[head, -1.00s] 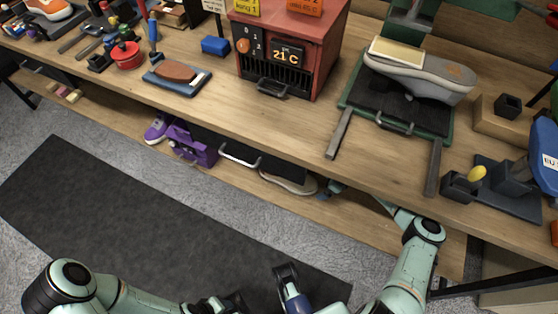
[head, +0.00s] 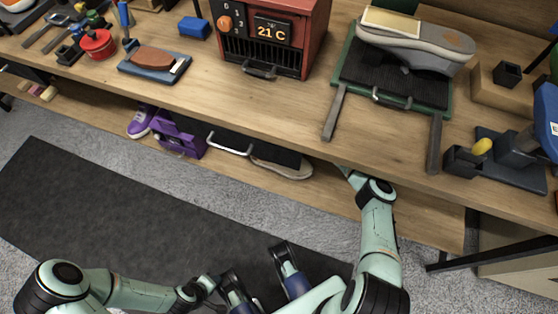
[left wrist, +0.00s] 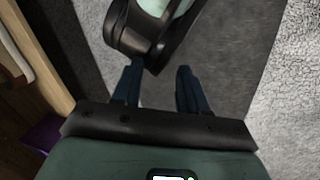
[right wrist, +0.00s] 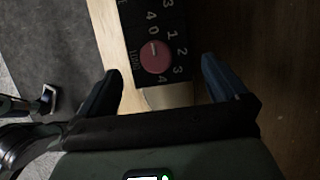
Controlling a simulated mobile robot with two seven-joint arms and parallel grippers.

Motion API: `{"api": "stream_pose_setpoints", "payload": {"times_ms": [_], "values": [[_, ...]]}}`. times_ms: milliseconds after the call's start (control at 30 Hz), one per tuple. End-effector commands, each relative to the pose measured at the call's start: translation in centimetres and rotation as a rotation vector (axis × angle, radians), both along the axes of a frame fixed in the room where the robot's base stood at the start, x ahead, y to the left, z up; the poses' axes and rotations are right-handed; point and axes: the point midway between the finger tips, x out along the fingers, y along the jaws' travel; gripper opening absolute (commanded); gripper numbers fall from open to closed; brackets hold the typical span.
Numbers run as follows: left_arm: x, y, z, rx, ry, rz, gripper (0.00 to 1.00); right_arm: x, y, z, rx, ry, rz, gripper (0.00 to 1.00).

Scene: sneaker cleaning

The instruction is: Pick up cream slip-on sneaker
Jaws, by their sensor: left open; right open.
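In the head view, a cream slip-on sneaker (head: 290,168) lies on the lower shelf, its pale sole edge toward the floor and its upper part hidden by a dark box and the bench top. My right arm reaches under the bench to the right of it; that gripper is hidden there. In the right wrist view, my right gripper (right wrist: 163,88) is open, with a pale beige surface (right wrist: 168,96) between its fingertips; I cannot tell if it is the sneaker. My left gripper (left wrist: 156,90) is open and empty over the dark floor mat, near one of my arm links.
A dark box with a pink dial (right wrist: 155,56) faces the right gripper. A purple sneaker (head: 142,121) and purple crate (head: 180,137) stand farther left on the shelf. The bench top (head: 270,115) overhangs it. Above are a red oven (head: 268,38) and a grey shoe (head: 425,45).

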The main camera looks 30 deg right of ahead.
Motion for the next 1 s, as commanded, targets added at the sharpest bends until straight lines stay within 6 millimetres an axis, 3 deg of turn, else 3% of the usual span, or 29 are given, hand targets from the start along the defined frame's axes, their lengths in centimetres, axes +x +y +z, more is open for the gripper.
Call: {"api": "stream_pose_setpoints", "payload": {"times_ms": [300, 633, 667, 933, 1000], "values": [[3.0, 1.5, -2.4, 0.039, -0.077, 0.033, 0.43, 1.2, 1.2, -4.1, 0.003, 0.002, 0.002, 1.0], [3.6, 1.8, -2.6, 0.047, -0.096, 0.04, 0.43, 1.4, 1.2, -4.6, -0.001, 0.001, 0.001, 1.0], [3.6, 1.8, -2.6, 0.047, -0.096, 0.04, 0.43, 1.4, 1.2, -4.5, -0.001, 0.001, 0.001, 0.94], [3.6, 1.8, -2.6, 0.047, -0.096, 0.039, 0.43, 1.4, 1.2, -4.5, -0.001, 0.001, 0.001, 0.06], [3.6, 1.8, -2.6, 0.047, -0.095, 0.038, 0.43, 1.5, 1.2, -4.4, -0.001, -0.003, 0.001, 0.0]]}}
